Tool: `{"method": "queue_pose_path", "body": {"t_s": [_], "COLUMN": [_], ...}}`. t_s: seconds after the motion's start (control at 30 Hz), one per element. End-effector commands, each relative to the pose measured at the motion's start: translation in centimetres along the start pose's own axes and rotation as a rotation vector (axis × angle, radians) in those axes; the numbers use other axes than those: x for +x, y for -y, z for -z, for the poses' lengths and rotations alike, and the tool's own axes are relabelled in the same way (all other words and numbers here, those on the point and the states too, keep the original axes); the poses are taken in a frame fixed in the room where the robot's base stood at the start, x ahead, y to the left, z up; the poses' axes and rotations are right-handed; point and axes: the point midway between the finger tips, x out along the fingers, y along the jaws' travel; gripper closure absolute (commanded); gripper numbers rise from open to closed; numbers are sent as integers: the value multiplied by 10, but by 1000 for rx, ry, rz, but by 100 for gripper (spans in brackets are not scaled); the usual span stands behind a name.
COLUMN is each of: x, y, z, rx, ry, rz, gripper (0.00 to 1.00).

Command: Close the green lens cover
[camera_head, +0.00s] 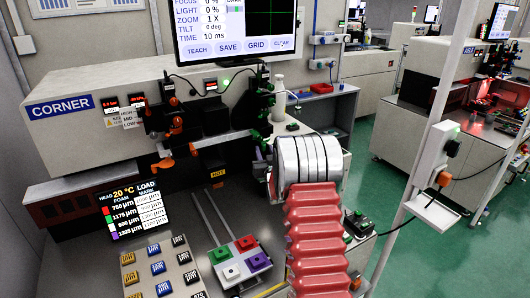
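I cannot pick out a green lens cover with certainty, nor tell whether one is open or shut. Small green parts (265,87) sit on the dark fixture at the right end of the machine labelled CORNER (62,107). A green square block (221,254) lies on a small tray at the front, beside a red, a white and a purple block. My red ribbed arm sleeve (318,240) and a silver banded arm part rise at the right of the bench and hide part of the fixture. My gripper's fingers do not show.
A monitor (240,30) hangs above the machine. A panel of labelled blocks (160,275) and a small dark display (139,206) stand at the front left. A pale post with a box (436,155) stands to the right. Green floor (385,190) is open beyond the bench.

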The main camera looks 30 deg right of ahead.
Motion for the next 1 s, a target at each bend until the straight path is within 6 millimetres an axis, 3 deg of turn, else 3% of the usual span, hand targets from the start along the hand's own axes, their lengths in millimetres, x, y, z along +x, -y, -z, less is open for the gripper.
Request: {"method": "queue_pose_path", "body": {"t_s": [0.33, 0.8, 1.0], "x": [2, 2, 2], "y": [0, 1, 1], "z": [0, 0, 0], "rx": [0, 0, 0], "ry": [0, 0, 0], "rz": [0, 1, 1], "gripper": [67, 100, 100]}}
